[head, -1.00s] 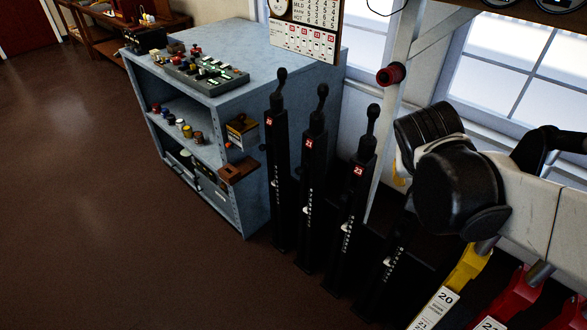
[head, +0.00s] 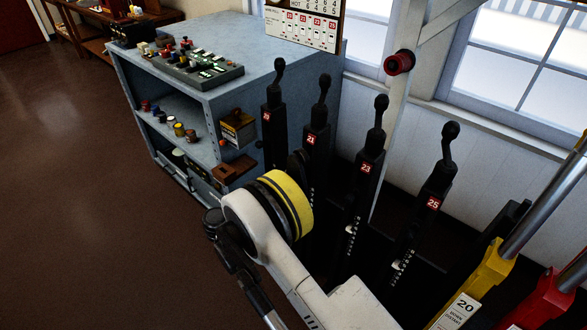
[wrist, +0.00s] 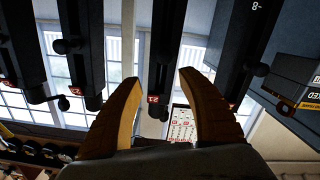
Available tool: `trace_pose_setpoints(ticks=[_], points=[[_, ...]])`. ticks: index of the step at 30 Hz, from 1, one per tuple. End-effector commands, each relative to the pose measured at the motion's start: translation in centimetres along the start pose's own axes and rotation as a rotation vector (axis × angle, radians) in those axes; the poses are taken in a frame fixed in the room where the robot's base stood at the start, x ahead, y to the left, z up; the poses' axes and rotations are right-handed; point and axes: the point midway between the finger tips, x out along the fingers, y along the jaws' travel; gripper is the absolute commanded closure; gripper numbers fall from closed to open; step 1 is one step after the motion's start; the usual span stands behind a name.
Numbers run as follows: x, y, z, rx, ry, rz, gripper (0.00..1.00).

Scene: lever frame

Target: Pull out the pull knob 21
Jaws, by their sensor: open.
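The black post with the red 21 plate (head: 311,140) stands second from the left in the head view, with a bent handle and round black knob (head: 325,79) on top. I cannot tell whether that knob is the pull knob 21. My gripper (wrist: 161,78) is open and empty in the wrist view, its two orange-brown fingers apart. A black post with a red plate (wrist: 153,99), seen upside down, shows between the fingers, apparently post 21. No contact shows. In the head view my arm's yellow-ringed joint hides the lower part of post 21, and the fingers are hidden.
Posts 20 (head: 266,117), 23 (head: 366,168) and 25 (head: 433,203) stand close on either side. A grey-blue shelf unit (head: 215,100) is at the left, with small items on it. Yellow lever 20 (head: 488,270) and a red lever (head: 545,300) are at the lower right. Brown floor at the left is clear.

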Motion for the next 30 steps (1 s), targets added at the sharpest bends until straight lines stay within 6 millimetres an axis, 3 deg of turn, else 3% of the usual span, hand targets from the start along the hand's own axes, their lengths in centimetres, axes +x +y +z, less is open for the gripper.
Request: trace_pose_setpoints(ticks=[3, 7, 21, 30], points=[[-1.3, -0.8, 1.8, 0.031, 0.046, 0.004, 0.52], [-1.1, -0.9, 2.2, 0.042, 0.061, 0.008, 0.52], [7.3, -0.8, 1.8, 0.040, 0.059, 0.008, 0.52], [9.2, -0.8, 1.5, 0.040, 0.059, 0.006, 0.52]])
